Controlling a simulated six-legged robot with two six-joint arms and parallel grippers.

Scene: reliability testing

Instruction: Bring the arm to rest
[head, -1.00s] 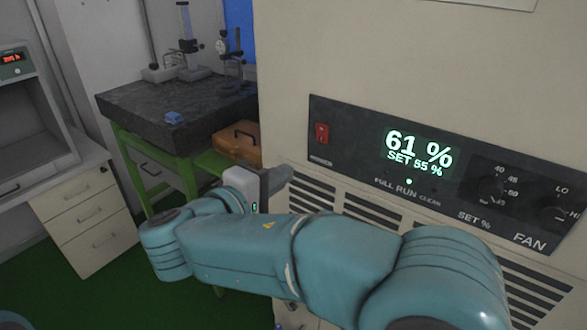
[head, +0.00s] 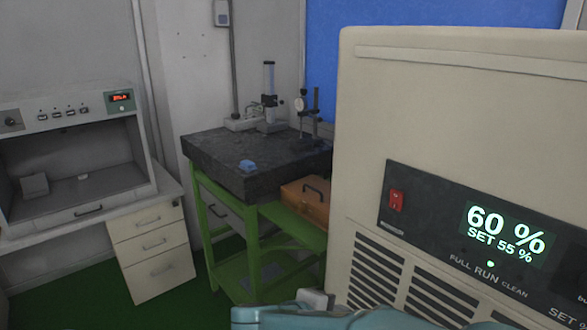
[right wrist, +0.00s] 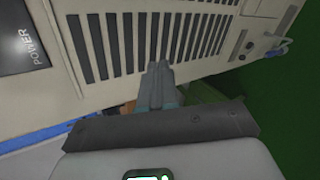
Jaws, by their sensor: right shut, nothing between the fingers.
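My right arm (head: 350,318) shows only as a teal strip along the bottom edge of the head view. A pale part of its wrist shows there, low in front of the cream cabinet (head: 362,130). In the right wrist view my right gripper (right wrist: 158,68) has its two grey fingers together with nothing between them. The fingertips lie over the cabinet's slotted vent (right wrist: 190,40); I cannot tell how far off the surface they are. My left gripper is in neither view.
The cabinet's panel (head: 480,235) reads 60 %, SET 55 %, with a red switch (head: 396,200). A dark stone slab (head: 225,155) on a green stand holds gauges. An orange case (head: 306,200) sits beside it. A drawer unit (head: 155,250) stands left. Green floor shows between.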

